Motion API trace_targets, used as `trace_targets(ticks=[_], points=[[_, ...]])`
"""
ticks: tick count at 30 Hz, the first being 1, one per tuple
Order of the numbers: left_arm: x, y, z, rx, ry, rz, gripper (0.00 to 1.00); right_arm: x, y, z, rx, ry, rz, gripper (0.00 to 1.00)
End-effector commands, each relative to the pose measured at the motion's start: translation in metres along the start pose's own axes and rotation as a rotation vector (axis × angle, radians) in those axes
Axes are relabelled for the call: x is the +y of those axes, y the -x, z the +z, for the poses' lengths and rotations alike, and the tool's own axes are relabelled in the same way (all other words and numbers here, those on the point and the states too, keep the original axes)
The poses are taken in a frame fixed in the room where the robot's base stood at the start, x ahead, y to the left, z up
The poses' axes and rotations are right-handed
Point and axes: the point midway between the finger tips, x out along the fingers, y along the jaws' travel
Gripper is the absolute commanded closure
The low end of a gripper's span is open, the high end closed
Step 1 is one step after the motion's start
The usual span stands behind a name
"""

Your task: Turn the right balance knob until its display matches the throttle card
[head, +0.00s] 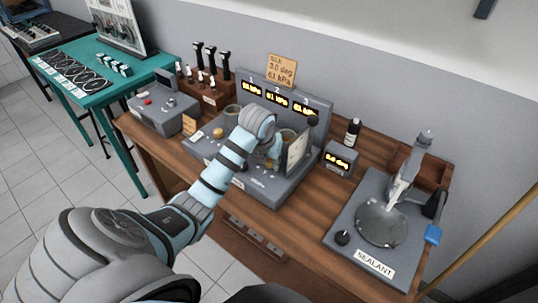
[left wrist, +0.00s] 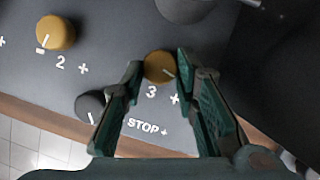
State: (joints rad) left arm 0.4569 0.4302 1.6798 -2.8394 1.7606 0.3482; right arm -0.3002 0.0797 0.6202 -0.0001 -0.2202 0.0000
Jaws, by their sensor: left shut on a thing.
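The right balance knob (left wrist: 160,66), an ochre knob marked 3, sits on the grey bench unit between the fingers of my left gripper (left wrist: 160,62), which is shut on it. Its light pointer line slants down and right, toward the plus mark. In the head view my left arm and gripper (head: 271,160) reach over the unit and hide this knob. The throttle card (head: 282,70) reads 3.0 deg and 61 kPa. The right display (head: 303,108) is lit yellow and partly blocked, its digits unclear; the middle display (head: 276,98) seems to read 61 kPa.
Knob 2 (left wrist: 55,33) and a dark stop knob (left wrist: 90,105) are left of the fingers in the wrist view. An upright panel (head: 298,147) stands right of the gripper. A small display (head: 341,161) reads 3.0 deg. The sealant stand (head: 366,258) is further right.

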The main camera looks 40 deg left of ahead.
Motion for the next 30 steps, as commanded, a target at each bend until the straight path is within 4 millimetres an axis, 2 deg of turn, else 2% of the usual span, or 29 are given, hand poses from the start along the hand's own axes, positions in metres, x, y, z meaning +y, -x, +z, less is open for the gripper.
trace_targets(ticks=[5,6,10,18,22,30], points=[[-0.001,0.000,0.000,0.000,-0.001,-0.002,1.00,0.000,0.000,0.000,0.000,0.000,0.000,0.60],[-0.001,0.000,0.000,0.000,-0.001,-0.002,0.71,0.000,0.000,0.000,0.000,0.000,0.000,0.60],[0.000,0.000,0.000,0.000,-0.001,-0.002,0.52,0.000,0.000,0.000,0.000,0.000,0.000,0.60],[0.000,0.000,0.000,0.000,-0.002,-0.001,0.52,0.002,0.000,0.000,0.001,0.001,0.002,0.60],[-0.001,0.013,0.001,-0.003,-0.002,-0.001,0.52,0.002,0.000,0.000,0.001,0.000,0.002,0.60],[-0.001,0.040,-0.069,0.000,-0.006,0.000,0.52,0.001,0.000,0.000,0.000,0.000,0.001,0.60]])
